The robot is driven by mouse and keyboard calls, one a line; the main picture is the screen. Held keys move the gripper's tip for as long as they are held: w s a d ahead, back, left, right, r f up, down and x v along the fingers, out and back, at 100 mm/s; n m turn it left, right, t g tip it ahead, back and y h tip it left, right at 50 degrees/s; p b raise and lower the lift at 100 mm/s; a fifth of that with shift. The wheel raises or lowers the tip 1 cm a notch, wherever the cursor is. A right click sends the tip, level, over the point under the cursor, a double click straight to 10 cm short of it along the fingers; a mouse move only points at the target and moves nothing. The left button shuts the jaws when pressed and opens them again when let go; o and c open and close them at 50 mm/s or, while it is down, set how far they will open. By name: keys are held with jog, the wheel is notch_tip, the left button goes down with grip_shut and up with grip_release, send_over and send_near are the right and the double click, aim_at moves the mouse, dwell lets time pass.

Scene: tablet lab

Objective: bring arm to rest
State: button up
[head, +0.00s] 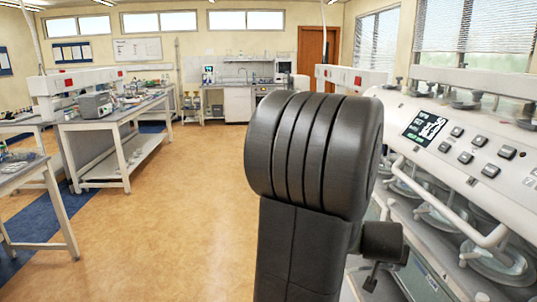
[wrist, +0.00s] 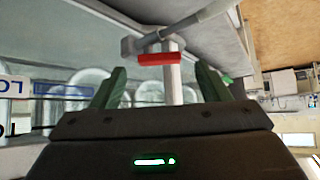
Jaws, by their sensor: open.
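My arm stands large and dark in the middle right of the head view, with its thick ribbed joint raised in front of the camera. The fingertips do not show there. In the wrist view my gripper (wrist: 160,85) shows two green fingers spread apart, with nothing between them. Beyond the gap are a white post and a red block (wrist: 163,58), which look farther off. The wrist view is turned against the room, so the distance to them is hard to tell.
A white machine with a control panel (head: 460,135) and glass vessels (head: 495,262) stands close on the right, beside my arm. Lab benches (head: 105,125) stand on the left, and a nearer table (head: 22,178) at the left edge. The tan floor (head: 170,215) between is clear.

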jog(key=shift+b+x, duration=0.65)
jog(key=shift+x, duration=0.6)
jog(key=shift+a+f+b, duration=0.1)
jog(key=shift+a+b, duration=0.05)
jog(key=shift+b, duration=0.3)
jog(key=shift+s+a+b, duration=0.1)
jog(key=shift+b, duration=0.3)
jog(key=shift+m+b, duration=0.3)
jog(key=shift+b, duration=0.55)
jog(key=m+g+h+b, duration=0.1)
jog(key=b, duration=0.5)
jog(key=shift+m+h+b, duration=0.3)
jog(key=shift+m, duration=0.1)
jog(key=shift+w+r+m+g+h+b, duration=0.25)
jog(key=shift+w+m+g+h+b, duration=0.2)
jog(key=shift+m+g+b, duration=0.4)
jog(key=shift+w+r+m+g+h, duration=0.1)
jog(key=shift+m+g+h, duration=0.35)
jog(key=shift+m, duration=0.6)
